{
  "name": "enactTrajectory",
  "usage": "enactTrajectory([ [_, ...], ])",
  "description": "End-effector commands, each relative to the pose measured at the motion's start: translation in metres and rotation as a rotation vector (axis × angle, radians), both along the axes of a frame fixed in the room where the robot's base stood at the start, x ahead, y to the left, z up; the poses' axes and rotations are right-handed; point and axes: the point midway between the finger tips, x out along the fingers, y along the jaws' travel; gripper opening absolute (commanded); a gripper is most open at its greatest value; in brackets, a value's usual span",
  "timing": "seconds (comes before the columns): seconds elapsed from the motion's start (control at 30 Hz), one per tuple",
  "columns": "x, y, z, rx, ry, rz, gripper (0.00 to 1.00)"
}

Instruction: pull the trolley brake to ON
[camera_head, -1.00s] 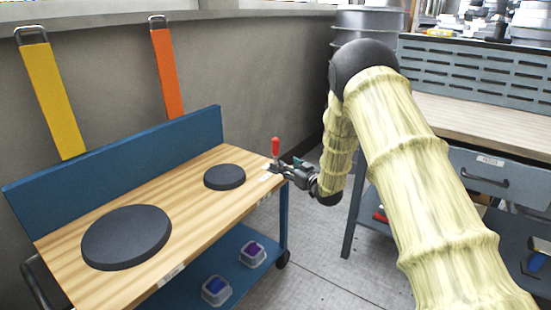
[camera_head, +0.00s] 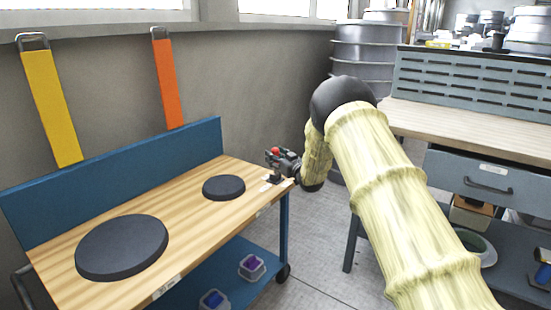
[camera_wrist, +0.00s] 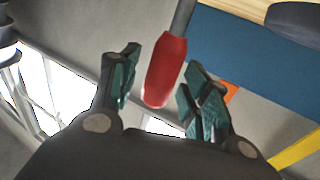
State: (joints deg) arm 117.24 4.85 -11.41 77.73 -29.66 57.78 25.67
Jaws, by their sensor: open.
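The trolley brake is a lever with a red handle (camera_head: 275,150) at the right end of the trolley's wooden top (camera_head: 205,215). In the wrist view the red handle (camera_wrist: 165,72) hangs from a grey shaft and lies between my gripper's two fingers. My gripper (camera_wrist: 160,85) is open, with teal pads on both sides of the handle; a gap shows on the left, and the right pads look close to it. In the head view my gripper (camera_head: 284,160) is at the lever and partly hides it. The ON and OFF markings cannot be read.
Two dark round discs (camera_head: 122,247) (camera_head: 223,187) lie on the trolley top. Small containers (camera_head: 251,267) stand on its lower shelf. A blue back panel (camera_head: 120,180) runs along the wall side. A workbench with a drawer (camera_head: 480,180) stands to the right, with floor between.

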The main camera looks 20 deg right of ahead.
Motion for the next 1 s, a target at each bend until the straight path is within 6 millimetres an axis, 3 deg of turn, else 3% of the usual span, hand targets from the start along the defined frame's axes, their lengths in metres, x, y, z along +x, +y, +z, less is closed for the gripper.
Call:
enactTrajectory([
  [0.43, 0.0089, 0.0026, -0.0002, -0.001, 0.001, 0.0, 0.47],
  [0.7, 0.0087, 0.0025, -0.0002, 0.0, 0.001, 0.0, 0.0],
  [1.0, 0.0101, 0.0105, -0.0017, 0.008, -0.009, 0.008, 0.0],
])
